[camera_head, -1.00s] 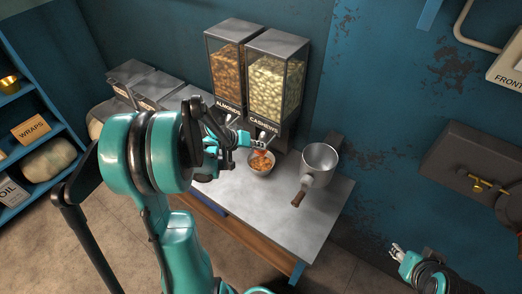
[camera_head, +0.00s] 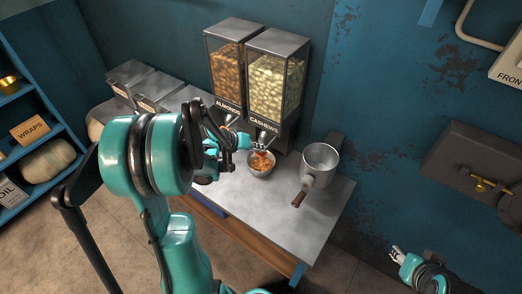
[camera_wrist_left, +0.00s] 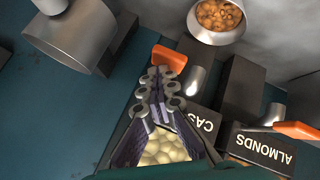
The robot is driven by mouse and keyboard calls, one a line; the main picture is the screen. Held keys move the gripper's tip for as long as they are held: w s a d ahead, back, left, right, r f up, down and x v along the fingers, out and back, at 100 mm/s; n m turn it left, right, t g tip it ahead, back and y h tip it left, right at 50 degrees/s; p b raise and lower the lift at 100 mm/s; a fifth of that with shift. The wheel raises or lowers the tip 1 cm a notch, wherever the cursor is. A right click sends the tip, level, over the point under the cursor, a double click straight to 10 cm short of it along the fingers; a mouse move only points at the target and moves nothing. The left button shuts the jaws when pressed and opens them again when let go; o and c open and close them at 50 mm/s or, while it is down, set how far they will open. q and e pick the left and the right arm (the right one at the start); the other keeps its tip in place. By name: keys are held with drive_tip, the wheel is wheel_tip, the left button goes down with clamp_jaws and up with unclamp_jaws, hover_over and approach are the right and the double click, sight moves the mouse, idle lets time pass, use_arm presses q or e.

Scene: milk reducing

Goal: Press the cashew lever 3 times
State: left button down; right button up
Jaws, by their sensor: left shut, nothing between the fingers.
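The cashew dispenser (camera_head: 274,82) is a clear bin of pale nuts on the back of the counter, labelled CASHEWS. Its orange lever (camera_wrist_left: 170,58) shows in the left wrist view just beyond the fingertips of my left gripper (camera_wrist_left: 160,76). The gripper is shut and empty, its tips at or very near the lever; I cannot tell whether they touch. In the head view the left gripper (camera_head: 246,141) is in front of the dispenser's base, above a bowl (camera_head: 260,171) holding orange-brown nuts. My right gripper (camera_head: 397,254) is at lower right, away from the counter; its jaws are too small to read.
The almond dispenser (camera_head: 228,72) stands directly left of the cashew one, its orange lever (camera_wrist_left: 295,130) close by in the wrist view. A metal pot (camera_head: 318,163) with a wooden handle stands right of the bowl. The counter's front right (camera_head: 287,229) is clear.

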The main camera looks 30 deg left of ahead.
use_arm(q)
drive_tip(key=shift+f, duration=0.3)
idle(0.5)
drive_tip(key=shift+r+p, duration=1.05)
drive_tip(key=shift+r, duration=0.7)
wheel_tip(320, 180, up, 5)
drive_tip(key=p, duration=0.3)
drive_tip(key=shift+p, duration=0.35)
idle(0.9)
